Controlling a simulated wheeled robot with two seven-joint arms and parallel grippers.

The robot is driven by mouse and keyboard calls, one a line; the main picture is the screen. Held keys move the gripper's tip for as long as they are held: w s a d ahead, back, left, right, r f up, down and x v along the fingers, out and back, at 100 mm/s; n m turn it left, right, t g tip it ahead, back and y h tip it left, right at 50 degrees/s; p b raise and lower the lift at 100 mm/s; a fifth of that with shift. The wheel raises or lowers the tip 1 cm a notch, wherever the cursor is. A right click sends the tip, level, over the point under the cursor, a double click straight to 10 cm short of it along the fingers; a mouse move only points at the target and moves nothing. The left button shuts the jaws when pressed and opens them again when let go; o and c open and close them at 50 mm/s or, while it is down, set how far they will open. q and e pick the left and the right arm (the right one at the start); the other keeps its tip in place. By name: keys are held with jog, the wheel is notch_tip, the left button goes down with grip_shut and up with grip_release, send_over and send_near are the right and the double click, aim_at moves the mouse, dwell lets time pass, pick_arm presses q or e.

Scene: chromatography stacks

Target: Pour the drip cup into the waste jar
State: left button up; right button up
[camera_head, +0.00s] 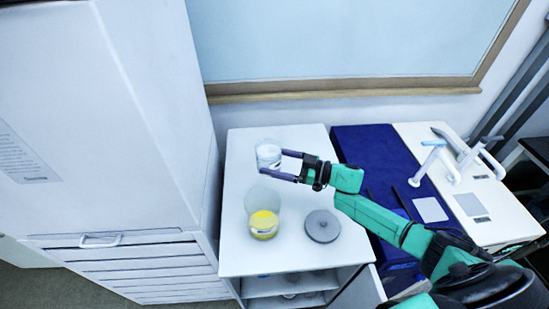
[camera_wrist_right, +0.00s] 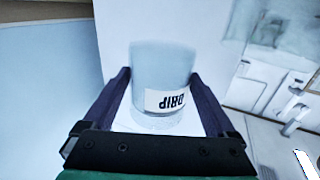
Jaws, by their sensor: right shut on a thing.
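The drip cup (camera_head: 268,157) is a clear cup with a white label, near the back edge of the white bench top. In the right wrist view the cup (camera_wrist_right: 160,65) sits between the two fingers, and its "DRIP" label reads upside down. My right gripper (camera_head: 281,164) is shut on its sides. I cannot tell whether its base touches the bench. A clear jar with yellow in its lower part, apparently the waste jar (camera_head: 263,224), stands nearer the front, apart from the cup. Its label is too small to read. My left gripper is not in view.
A grey round lid (camera_head: 322,226) lies on the white bench top (camera_head: 240,257) right of the jar. A dark blue surface (camera_head: 365,150) and a white counter with a tap (camera_head: 450,165) lie further right. A tall white cabinet (camera_head: 150,130) stands close on the left.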

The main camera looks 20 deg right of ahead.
pick_arm(q)
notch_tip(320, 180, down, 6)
jog(key=b, duration=0.6)
pick_arm(e)
notch_tip(320, 180, down, 9)
jog(key=shift+r+n+p, duration=0.55)
jog(key=shift+r+p, duration=0.65)
jog(key=shift+r, duration=0.55)
jog(key=shift+r+n+p, duration=0.55)
jog(key=shift+r+p, duration=0.65)
jog(key=shift+r, duration=0.5)
jog(key=shift+s+a+r+n+y+p, duration=0.15)
jog(key=shift+s+r+n, duration=0.05)
jog(key=shift+r+n, duration=0.25)
jog(key=shift+s+a+r+n+y+p, duration=0.1)
jog(key=shift+s+r+n+y+p, duration=0.1)
jog(key=shift+r+n, duration=0.25)
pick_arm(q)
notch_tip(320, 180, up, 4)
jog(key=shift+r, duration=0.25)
pick_arm(e)
jog(key=shift+s, duration=0.2)
jog(key=shift+n, duration=0.3)
jog(key=shift+s+a+r+n, duration=0.15)
jog(key=shift+s+r+n, duration=0.1)
jog(key=shift+n, duration=0.25)
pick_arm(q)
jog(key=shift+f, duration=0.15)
